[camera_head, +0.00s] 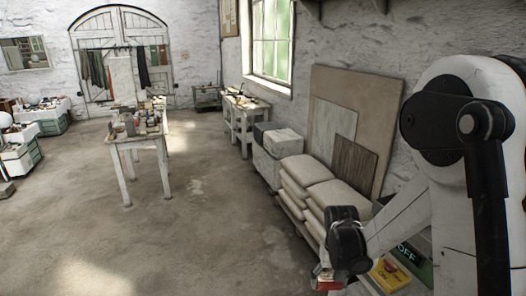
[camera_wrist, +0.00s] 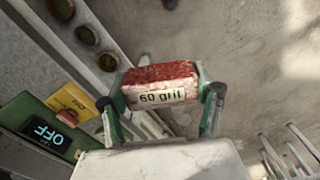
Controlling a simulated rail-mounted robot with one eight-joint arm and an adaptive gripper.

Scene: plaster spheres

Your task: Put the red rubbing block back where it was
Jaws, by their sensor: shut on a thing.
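The red rubbing block (camera_wrist: 160,84) has a red top and a pale side lettered "60 gril", which looks like "60 grit". My gripper (camera_wrist: 161,98) is shut on it, one finger at each end, and holds it above the floor. In the head view my gripper (camera_head: 328,280) is at the lower right, with a small red and pale part of the block (camera_head: 325,284) at its tip. Its underside is hidden. I cannot tell where the block was before.
In the wrist view, a pale strip with several round dark spots (camera_wrist: 87,35) and a reddish piece (camera_wrist: 61,9) lies left, near a yellow box (camera_wrist: 70,102) and a green panel (camera_wrist: 45,130) reading "OFF". Stacked sacks (camera_head: 305,180) line the wall. A cluttered table (camera_head: 135,140) stands across open floor.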

